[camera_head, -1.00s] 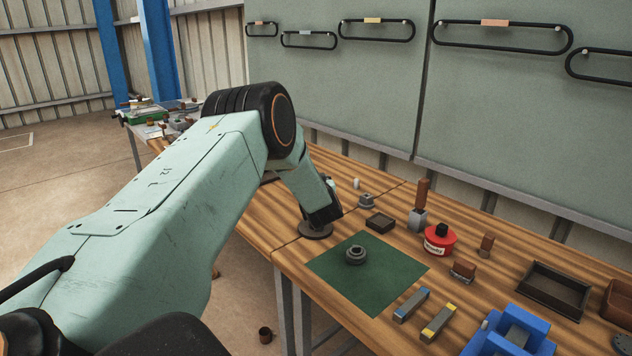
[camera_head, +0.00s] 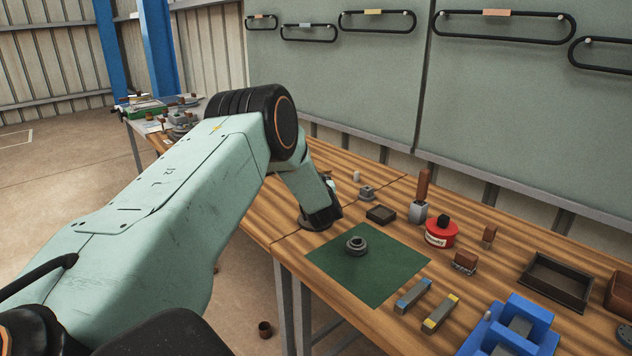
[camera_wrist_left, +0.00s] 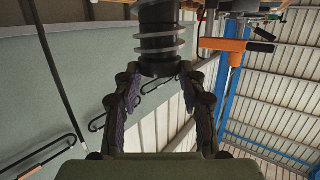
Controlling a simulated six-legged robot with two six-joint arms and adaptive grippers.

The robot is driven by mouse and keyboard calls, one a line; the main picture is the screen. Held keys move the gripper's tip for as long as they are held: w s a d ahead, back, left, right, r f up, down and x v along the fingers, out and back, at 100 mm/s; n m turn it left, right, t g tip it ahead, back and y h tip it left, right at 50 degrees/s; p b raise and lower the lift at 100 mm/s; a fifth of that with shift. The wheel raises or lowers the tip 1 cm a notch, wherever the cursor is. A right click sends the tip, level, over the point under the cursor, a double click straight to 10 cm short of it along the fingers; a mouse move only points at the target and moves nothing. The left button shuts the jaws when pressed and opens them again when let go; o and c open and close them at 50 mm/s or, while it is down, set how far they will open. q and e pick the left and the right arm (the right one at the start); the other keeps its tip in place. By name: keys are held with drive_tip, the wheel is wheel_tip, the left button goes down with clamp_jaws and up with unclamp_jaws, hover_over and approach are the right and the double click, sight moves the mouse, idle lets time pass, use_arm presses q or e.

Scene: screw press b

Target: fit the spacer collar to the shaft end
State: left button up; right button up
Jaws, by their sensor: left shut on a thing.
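A grey ring-shaped part (camera_head: 357,245), which looks like a collar, lies on the green mat (camera_head: 390,275) on the bench. My left gripper (camera_head: 320,212) is low over the bench, left of the mat and apart from that ring, above a dark round disc (camera_head: 316,224). In the left wrist view, my left gripper (camera_wrist_left: 160,72) is shut on a dark cylindrical piece (camera_wrist_left: 160,62). A grey coiled or threaded shaft (camera_wrist_left: 159,28) continues from that piece towards the bench. Whether the piece is the spacer collar or the shaft end, I cannot tell. My right gripper is out of view.
Right of the mat stand a red tin (camera_head: 441,234), a wood-handled tool (camera_head: 421,198), two bars, a dark tray (camera_head: 556,281) and a blue fixture (camera_head: 510,330). A small dark box (camera_head: 381,214) sits behind the mat. Much of the mat is bare.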

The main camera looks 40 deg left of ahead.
use_arm(q)
drive_tip(key=shift+r, duration=0.1)
drive_tip(key=o, duration=1.3)
drive_tip(key=shift+o, duration=0.2)
drive_tip(key=v, duration=1.2)
